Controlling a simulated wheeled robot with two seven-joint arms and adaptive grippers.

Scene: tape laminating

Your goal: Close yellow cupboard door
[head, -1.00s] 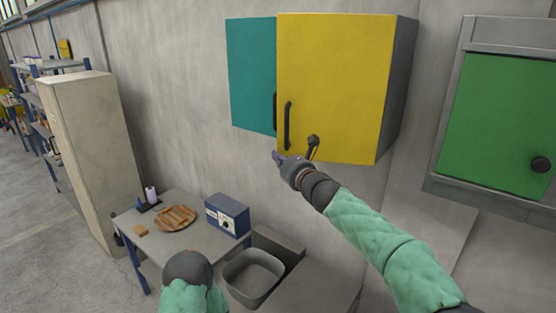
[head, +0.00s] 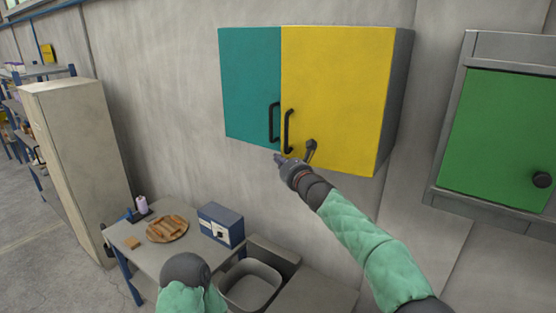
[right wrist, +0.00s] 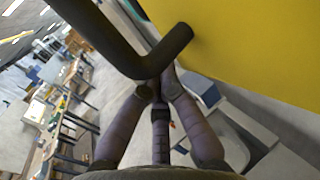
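The yellow cupboard door (head: 345,85) is the right-hand door of a wall cupboard, beside the teal door (head: 250,85). It looks almost flush with the teal door; whether it is fully shut I cannot tell. Its black bar handle (head: 287,130) is on its left edge. My right gripper (head: 280,158) is at the door's lower left corner, just below the handle. In the right wrist view its fingers (right wrist: 160,82) come together behind the bend of the black handle (right wrist: 145,65), and look shut with nothing clearly between them. My left gripper is not visible.
A grey cupboard with a green door (head: 505,135) hangs at the right. Below stand a table (head: 150,250) with a round board (head: 167,230) and a blue box (head: 221,225), and a grey bin (head: 250,285). A beige cabinet (head: 75,160) stands left.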

